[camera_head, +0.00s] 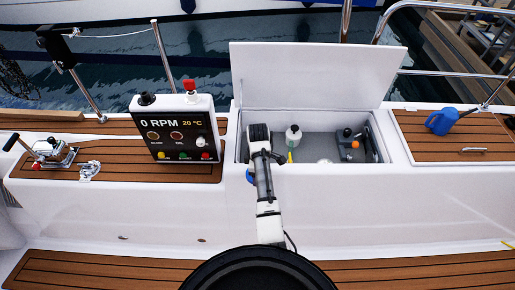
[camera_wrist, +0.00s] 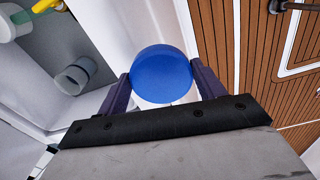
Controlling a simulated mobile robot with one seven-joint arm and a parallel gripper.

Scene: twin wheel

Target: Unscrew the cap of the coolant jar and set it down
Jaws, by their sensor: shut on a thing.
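The blue round cap (camera_wrist: 161,70) sits between the two dark fingers of my gripper (camera_wrist: 160,80), which touch its sides in the wrist view. In the head view a bit of blue (camera_head: 249,177) shows beside my gripper, at the left end of the open locker's front edge. I cannot see a jar under the cap. A grey-white cylinder (camera_wrist: 75,76) with a dark round end lies at the left of the wrist view; I cannot tell whether it is the coolant jar. A white bottle (camera_head: 293,136) with a dark top stands inside the locker.
The open locker (camera_head: 310,172) has its white lid (camera_head: 315,75) raised behind it. A dark device with an orange knob (camera_head: 354,145) is inside on the right. The control panel (camera_head: 181,125) stands left. A blue jug (camera_head: 441,121) sits on the right teak deck (camera_head: 415,140), which is mostly clear.

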